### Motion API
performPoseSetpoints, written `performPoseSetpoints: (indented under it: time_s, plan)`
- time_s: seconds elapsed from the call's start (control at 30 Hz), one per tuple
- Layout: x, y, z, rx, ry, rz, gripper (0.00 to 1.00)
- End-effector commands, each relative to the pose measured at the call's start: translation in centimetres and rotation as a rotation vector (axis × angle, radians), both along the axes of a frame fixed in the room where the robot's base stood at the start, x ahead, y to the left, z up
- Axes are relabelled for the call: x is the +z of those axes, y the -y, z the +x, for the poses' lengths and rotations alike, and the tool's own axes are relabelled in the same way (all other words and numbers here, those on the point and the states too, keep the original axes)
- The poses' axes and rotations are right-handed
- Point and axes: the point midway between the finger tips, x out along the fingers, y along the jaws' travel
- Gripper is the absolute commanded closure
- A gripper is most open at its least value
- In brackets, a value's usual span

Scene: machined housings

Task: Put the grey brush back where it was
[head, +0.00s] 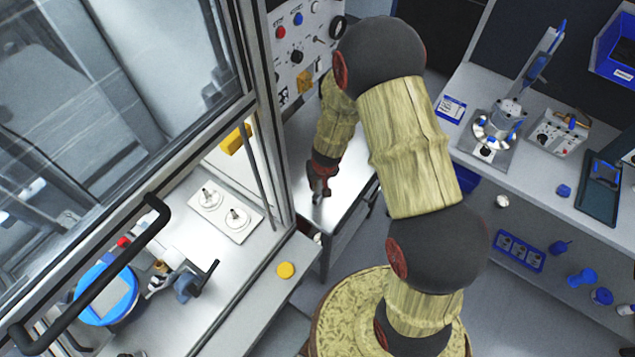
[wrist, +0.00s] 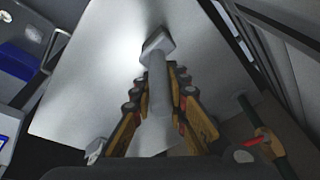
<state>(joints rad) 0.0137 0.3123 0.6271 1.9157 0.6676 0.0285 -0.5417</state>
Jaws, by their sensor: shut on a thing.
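The grey brush (wrist: 157,75) lies lengthwise between the two fingers of my gripper (wrist: 163,85) in the wrist view. Its wider head points away from the gripper, over a bare light metal surface. My gripper is shut on the brush's shaft. In the head view my gripper (head: 319,188) is low over the small metal table (head: 345,185), and only a small grey bit of the brush may show below it. I cannot tell whether the brush touches the table.
A machine enclosure with a control panel (head: 297,45) stands left of the table. A white plate with two metal parts (head: 222,212) and a blue round container (head: 107,293) are inside. A workbench (head: 500,165) with fixtures is at right. The tabletop around my gripper looks clear.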

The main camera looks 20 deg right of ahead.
Motion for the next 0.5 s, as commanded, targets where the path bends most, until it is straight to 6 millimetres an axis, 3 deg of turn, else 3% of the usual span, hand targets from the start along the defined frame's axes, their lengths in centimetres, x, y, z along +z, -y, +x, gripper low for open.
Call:
performPoseSetpoints:
  time_s: [0.17,0.2,0.5]
  plan:
    - [-0.42,0.00,-0.01,0.000,0.000,0.000,1.00]
    - [-0.35,0.00,-0.03,0.000,-0.001,0.000,0.83]
    - [-0.29,0.00,-0.04,0.000,-0.001,0.000,0.66]
